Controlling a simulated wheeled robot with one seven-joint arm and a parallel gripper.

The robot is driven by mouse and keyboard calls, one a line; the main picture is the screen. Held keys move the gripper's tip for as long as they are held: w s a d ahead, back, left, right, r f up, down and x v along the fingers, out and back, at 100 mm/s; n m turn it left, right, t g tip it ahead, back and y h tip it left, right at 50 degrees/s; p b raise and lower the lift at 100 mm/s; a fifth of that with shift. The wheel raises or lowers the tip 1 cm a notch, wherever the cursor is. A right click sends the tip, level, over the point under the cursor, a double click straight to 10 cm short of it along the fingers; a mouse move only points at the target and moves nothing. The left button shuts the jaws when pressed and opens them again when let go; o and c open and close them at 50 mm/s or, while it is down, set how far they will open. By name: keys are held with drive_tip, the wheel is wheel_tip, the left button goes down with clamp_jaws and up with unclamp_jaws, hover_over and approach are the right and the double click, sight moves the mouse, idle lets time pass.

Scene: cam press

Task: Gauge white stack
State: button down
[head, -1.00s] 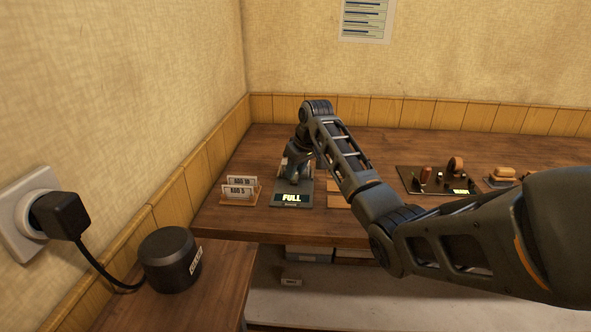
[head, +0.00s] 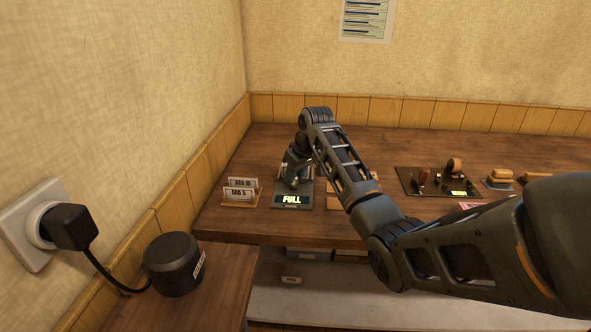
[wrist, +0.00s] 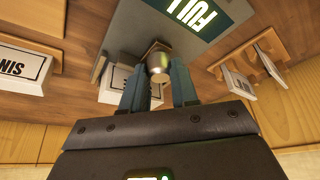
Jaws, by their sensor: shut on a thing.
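My gripper (wrist: 158,85) points down at a grey gauge plate (head: 306,204) on the bench, with its two teal fingers on either side of a small metallic knob (wrist: 159,66). The fingers look shut on this knob; their exact contact is partly hidden. The gauge display (head: 292,199) reads FULL, and it also shows in the wrist view (wrist: 196,12). A white block (wrist: 114,86) is partly hidden behind the left finger in the wrist view. I cannot tell whether it is the white stack. In the head view my wrist covers the back of the gauge.
Two white cards (head: 241,188), reading ADD 10 and ADD 5, stand left of the gauge. A dark board (head: 428,188) with handled tools lies to the right. A black cylinder (head: 172,264) sits on the lower left surface. A wall lies left. The bench behind is clear.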

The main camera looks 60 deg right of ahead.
drive_tip(key=c, duration=1.1)
unclamp_jaws()
drive_tip(key=shift+s+a, duration=0.1)
drive_tip(key=shift+a, duration=0.15)
drive_tip(key=shift+c, duration=0.2)
drive_tip(key=v, duration=0.7)
drive_tip(key=shift+r, duration=0.35)
drive_tip(key=shift+s, duration=0.1)
